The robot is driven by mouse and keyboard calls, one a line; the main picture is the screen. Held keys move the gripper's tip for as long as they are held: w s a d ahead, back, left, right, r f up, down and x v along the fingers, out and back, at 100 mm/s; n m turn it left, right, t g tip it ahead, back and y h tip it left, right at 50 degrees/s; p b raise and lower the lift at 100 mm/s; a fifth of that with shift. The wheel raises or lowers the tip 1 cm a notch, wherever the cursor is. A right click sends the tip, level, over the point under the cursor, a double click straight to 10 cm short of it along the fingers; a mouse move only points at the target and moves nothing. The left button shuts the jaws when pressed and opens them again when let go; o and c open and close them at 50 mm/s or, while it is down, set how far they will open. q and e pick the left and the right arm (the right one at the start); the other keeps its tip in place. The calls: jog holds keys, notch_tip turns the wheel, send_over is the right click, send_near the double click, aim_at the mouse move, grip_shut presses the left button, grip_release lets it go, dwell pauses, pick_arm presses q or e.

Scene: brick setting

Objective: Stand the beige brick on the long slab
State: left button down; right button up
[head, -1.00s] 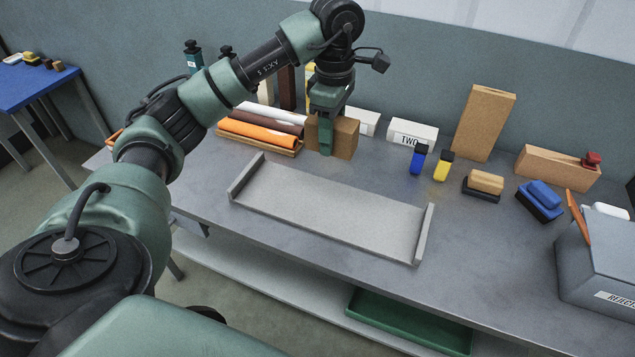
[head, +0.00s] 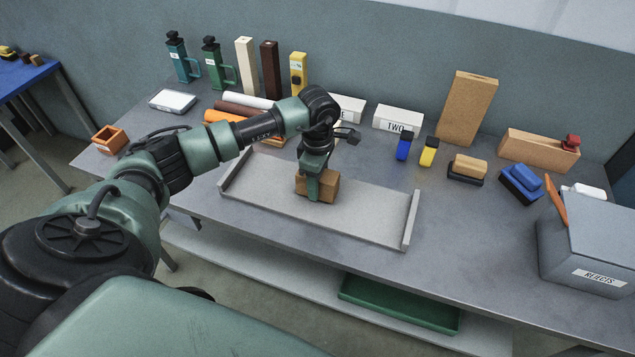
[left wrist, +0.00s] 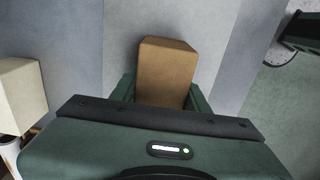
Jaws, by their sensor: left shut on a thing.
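My left gripper (head: 313,188) is shut on a tan-brown brick (head: 328,188). The same brick shows between the fingers in the left wrist view (left wrist: 166,72). The long slab (head: 372,214) is grey, with a raised lip at each end, and lies along the front of the bench. The held brick is over the middle of the slab, near its back half. I cannot tell whether its underside touches the slab. The fingers and wrist hide part of the brick. My right gripper is not in view.
Behind the slab are rolled sheets (head: 232,113) and white label blocks (head: 398,118). A tall cork-coloured block (head: 467,108), a cream post (head: 245,66) and several bottles stand at the back. A grey rejects box (head: 585,245) is at right. Both ends of the slab are bare.

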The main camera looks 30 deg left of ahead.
pick_arm(q)
jog(key=shift+w+f, duration=0.1)
jog(key=shift+f, duration=0.4)
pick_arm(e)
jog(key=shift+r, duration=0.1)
pick_arm(q)
jog(key=shift+f, duration=0.2)
jog(key=c, duration=0.8)
grip_release()
jog(key=shift+c, duration=0.2)
jog(key=shift+o, duration=0.6)
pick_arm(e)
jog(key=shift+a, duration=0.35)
pick_arm(q)
jog(key=shift+r, duration=0.1)
